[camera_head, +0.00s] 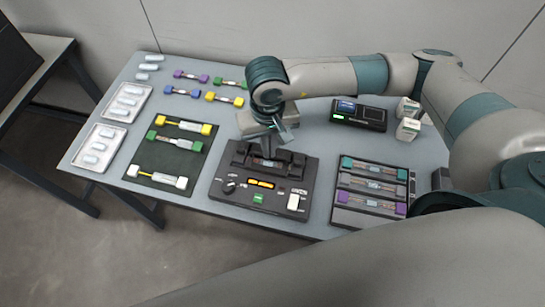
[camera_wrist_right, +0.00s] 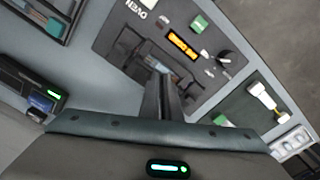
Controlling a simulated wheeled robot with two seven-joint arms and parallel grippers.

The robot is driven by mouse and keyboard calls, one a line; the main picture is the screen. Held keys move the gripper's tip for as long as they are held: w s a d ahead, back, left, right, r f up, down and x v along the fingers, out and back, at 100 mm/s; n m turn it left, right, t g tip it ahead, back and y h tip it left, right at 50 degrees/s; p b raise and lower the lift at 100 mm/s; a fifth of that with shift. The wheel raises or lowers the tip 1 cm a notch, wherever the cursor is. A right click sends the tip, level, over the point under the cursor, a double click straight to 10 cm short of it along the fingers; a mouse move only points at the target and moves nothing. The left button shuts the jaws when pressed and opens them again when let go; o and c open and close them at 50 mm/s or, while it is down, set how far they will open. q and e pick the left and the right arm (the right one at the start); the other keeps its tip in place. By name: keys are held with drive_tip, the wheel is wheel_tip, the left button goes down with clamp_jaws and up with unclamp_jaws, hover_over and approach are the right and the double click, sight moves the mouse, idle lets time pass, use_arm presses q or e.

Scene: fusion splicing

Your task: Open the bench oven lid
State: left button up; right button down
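The bench oven (camera_head: 240,190) is a dark box at the front middle of the table, with an orange display, a knob, a green button and a white plate. It also shows in the right wrist view (camera_wrist_right: 112,42), with the word OVEN on the plate. A pale splice piece shows in the recess at its top, between dark raised blocks; I cannot clearly tell the lid from these. My right gripper (camera_head: 272,150) points down just above this recess. Its fingers (camera_wrist_right: 162,82) look close together with nothing seen between them. Contact is unclear. My left gripper is out of view.
A dark mat (camera_head: 160,165) with several splice pieces lies left of the oven. A tray (camera_head: 345,215) of splice pieces lies to its right. White trays (camera_head: 108,120) stand at the left edge. A black device (camera_head: 372,125) and white boxes (camera_head: 408,128) stand behind right.

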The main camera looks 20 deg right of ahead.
drive_tip(key=shift+w+d, duration=0.15)
drive_tip(key=shift+w, duration=0.05)
drive_tip(key=shift+w+d, duration=0.1)
drive_tip(key=shift+w, duration=0.15)
drive_tip(key=shift+w+r+b, duration=0.1)
drive_tip(key=shift+r+b, duration=0.2)
drive_tip(key=shift+r, duration=0.2)
drive_tip(key=shift+w+d+r, duration=0.1)
drive_tip(key=shift+r, duration=0.1)
wheel_tip(320, 180, up, 8)
drive_tip(key=w+d, duration=0.1)
drive_tip(key=w, duration=0.1)
drive_tip(key=shift+w+d+p, duration=0.2)
drive_tip(key=shift+d+p, duration=0.15)
drive_tip(key=shift+p, duration=0.05)
idle(0.6)
idle(0.9)
